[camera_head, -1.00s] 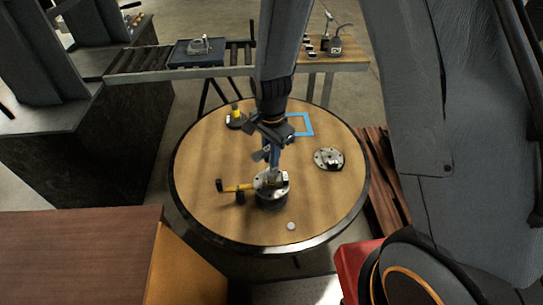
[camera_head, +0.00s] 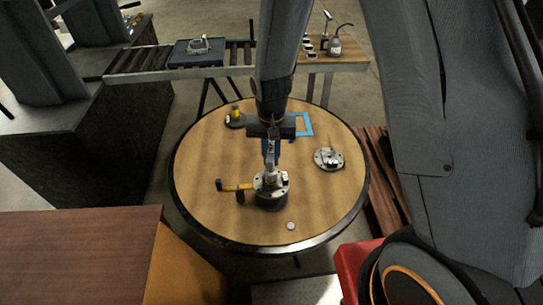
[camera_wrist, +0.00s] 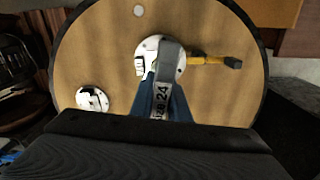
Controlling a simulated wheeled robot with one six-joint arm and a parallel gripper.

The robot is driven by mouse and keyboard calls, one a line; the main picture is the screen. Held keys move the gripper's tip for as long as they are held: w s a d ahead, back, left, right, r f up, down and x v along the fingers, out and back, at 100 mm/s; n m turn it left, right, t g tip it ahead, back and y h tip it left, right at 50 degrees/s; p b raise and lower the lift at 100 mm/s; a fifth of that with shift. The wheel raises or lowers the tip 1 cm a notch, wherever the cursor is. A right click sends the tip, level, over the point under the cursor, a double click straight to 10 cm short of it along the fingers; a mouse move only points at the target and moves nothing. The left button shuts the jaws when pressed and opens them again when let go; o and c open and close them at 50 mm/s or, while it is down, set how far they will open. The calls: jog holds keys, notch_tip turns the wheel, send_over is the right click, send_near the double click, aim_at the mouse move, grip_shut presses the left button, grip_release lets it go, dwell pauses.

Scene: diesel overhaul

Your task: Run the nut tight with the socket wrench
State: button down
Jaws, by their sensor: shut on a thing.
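My gripper (camera_head: 270,158) is shut on the socket wrench (camera_wrist: 168,62), a grey upright tool marked "size 24" held between two blue fingers in the wrist view. The wrench's lower end stands over a round metal flange (camera_head: 283,190) on a dark base at the front middle of the round table. The nut is hidden under the wrench, so I cannot tell how it sits. A yellow-handled part with a black end (camera_head: 235,187) sticks out to the left of the flange; it also shows in the wrist view (camera_wrist: 208,59).
The round wooden table (camera_head: 215,150) also bears a second metal flange (camera_head: 328,158), a small pale disc (camera_head: 291,226), a blue frame (camera_head: 305,124) and a yellow-topped item on a dark base (camera_head: 235,117). A roller conveyor (camera_head: 140,60) runs behind.

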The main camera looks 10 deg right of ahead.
jog(key=n, duration=1.4)
dwell(0.4)
